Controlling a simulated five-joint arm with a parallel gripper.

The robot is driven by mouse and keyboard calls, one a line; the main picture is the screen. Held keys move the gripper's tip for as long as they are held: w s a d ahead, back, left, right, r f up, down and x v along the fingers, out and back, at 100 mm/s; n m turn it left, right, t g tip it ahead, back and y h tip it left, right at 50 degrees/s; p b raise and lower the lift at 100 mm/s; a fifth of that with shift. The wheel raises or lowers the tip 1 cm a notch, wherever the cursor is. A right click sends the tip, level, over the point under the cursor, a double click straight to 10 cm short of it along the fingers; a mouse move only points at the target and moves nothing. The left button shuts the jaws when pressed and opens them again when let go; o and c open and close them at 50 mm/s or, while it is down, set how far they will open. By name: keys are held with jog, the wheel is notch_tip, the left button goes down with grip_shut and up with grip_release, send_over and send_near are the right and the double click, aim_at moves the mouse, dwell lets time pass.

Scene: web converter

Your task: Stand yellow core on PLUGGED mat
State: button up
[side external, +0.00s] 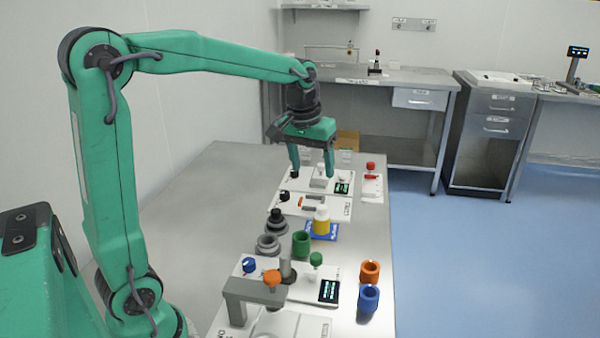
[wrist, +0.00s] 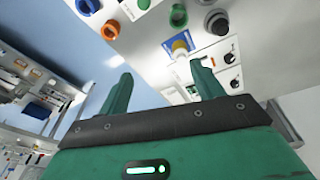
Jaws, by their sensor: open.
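The yellow core (wrist: 180,46) and mat (wrist: 167,46) also show in the wrist view, beyond the fingertips. My gripper (side external: 313,172) is open and empty. It points down above the far part of the bench, behind the yellow core and apart from it. Its two fingers (wrist: 161,73) also show in the wrist view.
A green core (side external: 301,243), a grey core (side external: 267,245) and a black-topped piece (side external: 277,222) stand left of the mat. An orange core (side external: 369,272) and a blue core (side external: 368,298) stand front right. A grey bracket (side external: 250,288) rises at the front. The bench's left side is clear.

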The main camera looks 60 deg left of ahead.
jog(key=s+d+m+t, duration=0.1)
jog(key=s+d, duration=0.3)
jog(key=s, duration=0.5)
jog(key=s+d+f+m+t, duration=0.1)
jog(key=s+d+m+t, duration=0.1)
jog(key=s, duration=0.7)
jog(key=shift+s+d+f+m, duration=0.15)
jog(key=shift+s+d+m, duration=0.1)
jog(key=shift+d+m, duration=0.75)
jog(key=shift+a, duration=0.15)
